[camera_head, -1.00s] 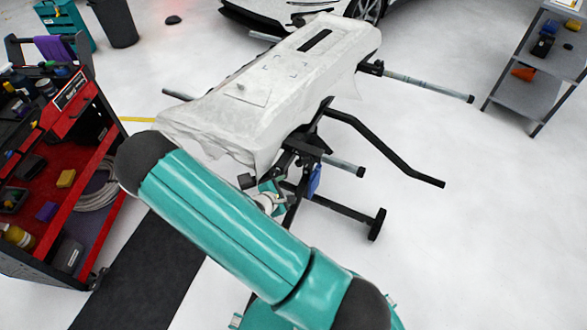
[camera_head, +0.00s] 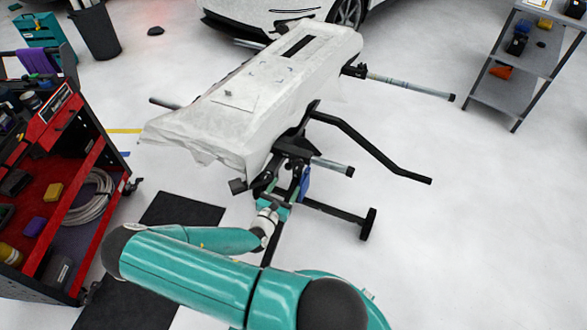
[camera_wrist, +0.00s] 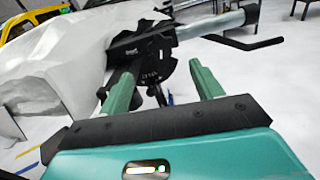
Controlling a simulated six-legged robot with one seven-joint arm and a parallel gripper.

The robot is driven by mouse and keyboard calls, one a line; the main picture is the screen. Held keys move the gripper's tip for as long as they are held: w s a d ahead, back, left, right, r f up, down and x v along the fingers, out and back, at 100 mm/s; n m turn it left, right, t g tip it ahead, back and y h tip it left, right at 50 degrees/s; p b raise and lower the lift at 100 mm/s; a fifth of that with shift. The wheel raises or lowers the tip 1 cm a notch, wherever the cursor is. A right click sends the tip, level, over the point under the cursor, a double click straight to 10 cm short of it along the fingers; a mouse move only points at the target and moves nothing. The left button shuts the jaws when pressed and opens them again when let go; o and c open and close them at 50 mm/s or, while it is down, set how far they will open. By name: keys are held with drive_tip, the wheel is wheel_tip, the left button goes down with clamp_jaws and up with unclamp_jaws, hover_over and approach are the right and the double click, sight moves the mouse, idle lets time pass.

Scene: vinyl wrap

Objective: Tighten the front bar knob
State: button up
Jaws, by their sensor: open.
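A covered panel (camera_head: 255,90) lies on a black work stand (camera_head: 297,146). A grey front bar (camera_head: 333,166) sticks out to the right below the panel's near end, and a dark knob-like block (camera_head: 237,186) is at the left. I cannot tell which part is the front bar knob. My gripper (camera_head: 281,188) is close to the stand's near end. In the wrist view my gripper (camera_wrist: 163,82) is open, its two green fingers apart with nothing held. Beyond the fingers are a black bracket (camera_wrist: 150,68) and a grey tube (camera_wrist: 210,23) with a black end.
A red tool cart (camera_head: 65,150) stands at the left. A grey shelf (camera_head: 510,93) is at the right, and a white car (camera_head: 265,15) is at the back. A bent black handle (camera_head: 365,148) and a stand foot (camera_head: 368,225) reach right. Open floor lies at the right.

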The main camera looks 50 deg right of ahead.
sight(298, 166)
drive_tip(key=x, duration=1)
drive_tip(key=shift+d, duration=0.25)
drive_tip(key=c, duration=1)
